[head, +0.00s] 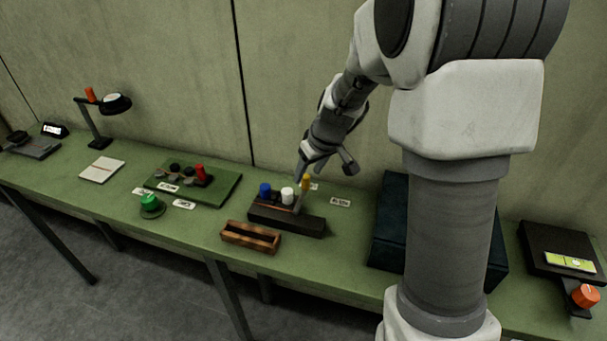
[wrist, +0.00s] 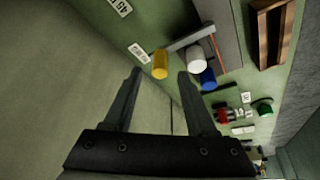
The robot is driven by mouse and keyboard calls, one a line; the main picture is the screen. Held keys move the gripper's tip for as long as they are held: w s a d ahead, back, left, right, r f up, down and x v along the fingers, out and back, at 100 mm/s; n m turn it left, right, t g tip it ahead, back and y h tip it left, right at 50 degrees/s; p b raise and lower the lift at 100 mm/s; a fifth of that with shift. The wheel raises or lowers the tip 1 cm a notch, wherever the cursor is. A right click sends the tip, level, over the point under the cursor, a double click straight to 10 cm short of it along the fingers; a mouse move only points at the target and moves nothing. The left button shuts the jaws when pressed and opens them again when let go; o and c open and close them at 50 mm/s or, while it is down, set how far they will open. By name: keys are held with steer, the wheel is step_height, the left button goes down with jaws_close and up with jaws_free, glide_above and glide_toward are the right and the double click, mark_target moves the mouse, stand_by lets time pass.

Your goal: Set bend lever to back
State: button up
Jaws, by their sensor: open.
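A dark bending block (head: 310,225) sits on the green bench with a blue peg (head: 265,190) and a white peg (head: 287,195) on it. An upright yellow knob (head: 306,183) stands at the block's back right; I take it as the bend lever's handle. In the wrist view the yellow knob (wrist: 160,63) is at the end of a grey bar (wrist: 193,38), beside the white peg (wrist: 196,60) and blue peg (wrist: 208,80). My gripper (head: 326,172) is open and empty above and behind the block. In the wrist view the knob shows between the fingertips (wrist: 160,74); I see no contact.
White labels lie behind the block, one reading 45 (wrist: 121,7). A wooden tray (head: 250,236) is in front. A dark blue box (head: 393,222) stands to the right. A green board (head: 225,190) with a red knob, a green button (head: 151,203) and a lamp (head: 116,104) are left.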

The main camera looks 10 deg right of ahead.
mark_target(306, 177)
steer(key=shift+x, duration=1.7)
jaws_close()
